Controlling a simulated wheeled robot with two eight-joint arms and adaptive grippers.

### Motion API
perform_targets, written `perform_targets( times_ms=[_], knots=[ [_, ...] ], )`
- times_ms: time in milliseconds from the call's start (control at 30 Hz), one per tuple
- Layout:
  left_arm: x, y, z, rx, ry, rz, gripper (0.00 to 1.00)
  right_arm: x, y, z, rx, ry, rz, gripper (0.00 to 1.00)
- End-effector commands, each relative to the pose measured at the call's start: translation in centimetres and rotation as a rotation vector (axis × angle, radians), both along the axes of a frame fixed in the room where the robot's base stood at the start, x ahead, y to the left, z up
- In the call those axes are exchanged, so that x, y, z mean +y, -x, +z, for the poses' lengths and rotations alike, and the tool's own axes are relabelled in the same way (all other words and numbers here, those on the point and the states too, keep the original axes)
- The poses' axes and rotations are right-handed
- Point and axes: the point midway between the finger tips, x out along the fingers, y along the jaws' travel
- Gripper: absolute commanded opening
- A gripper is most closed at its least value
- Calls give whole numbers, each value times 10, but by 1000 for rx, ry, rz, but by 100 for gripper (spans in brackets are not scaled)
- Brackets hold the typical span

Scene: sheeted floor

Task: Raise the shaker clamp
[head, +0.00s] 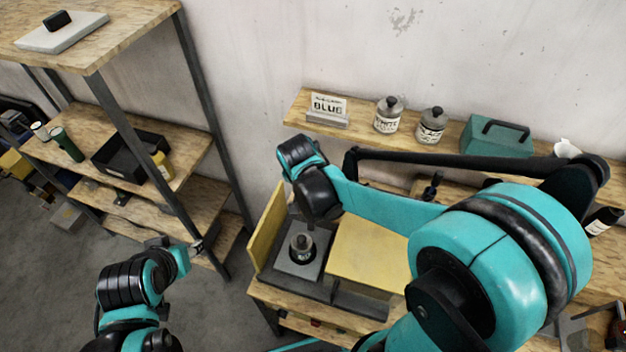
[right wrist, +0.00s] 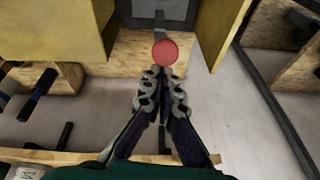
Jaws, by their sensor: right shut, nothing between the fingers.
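The shaker is a yellow-and-grey machine (head: 372,255) on the wooden bench, with its yellow door (head: 265,228) standing open at the left. A small dark can with a pale label (head: 302,246) stands on the grey plate inside. In the right wrist view, a red round knob (right wrist: 165,52) sits at the end of a grey bar by the shaker's grey panel. My right gripper (right wrist: 160,72) is shut and empty, its tips just at the knob; contact is unclear. In the head view my right wrist hides it. I cannot pick out the clamp itself. My left gripper (head: 200,246) is off to the left, its fingers unclear.
A shelving rack (head: 190,185) stands at the left with a black bin (head: 128,158). The floor between rack and bench is clear.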

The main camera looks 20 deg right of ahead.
Motion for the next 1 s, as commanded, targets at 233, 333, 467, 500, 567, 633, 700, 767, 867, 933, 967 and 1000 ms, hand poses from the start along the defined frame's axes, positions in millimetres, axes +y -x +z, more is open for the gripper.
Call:
perform_targets(
  times_ms=[233, 333, 467, 500, 567, 633, 700, 767, 867, 933, 967, 1000],
  knots=[
    [0, 0, -39, 0, 0, 0, 44, 26, 35, -23, -193, 128, 12, 0],
    [0, 0, -57, 0, 0, 0, 44, 34, 48, -33, -273, 181, 12, 0],
    [0, 0, -86, 0, 0, 0, 44, 45, 63, -48, -375, 248, 12, 0],
    [0, 0, -95, 0, 0, 0, 44, 48, 67, -53, -405, 270, 11, 0],
    [0, 0, -110, 0, 0, 0, 44, 52, 73, -61, -453, 301, 10, 0],
    [0, 0, -128, 0, 0, 0, 44, 57, 80, -71, -509, 339, 10, 0],
    [0, 0, -146, 0, 0, 0, 44, 61, 86, -80, -565, 374, 9, 0],
    [0, 0, -160, 0, 0, 0, 44, 64, 90, -89, -611, 406, 8, 0],
    [0, 0, -181, 0, 0, 0, 44, 67, 96, -102, -686, 457, 5, 0],
    [0, 0, -193, 0, 0, 0, 44, 68, 99, -109, -680, 455, 1, 0],
    [0, 0, -197, 0, 0, 0, 44, 68, 101, -112, -678, 456, 1, 0],
    [0, 0, -203, 0, 0, 0, 44, 69, 102, -117, -678, 456, 0, 0]
  ],
)
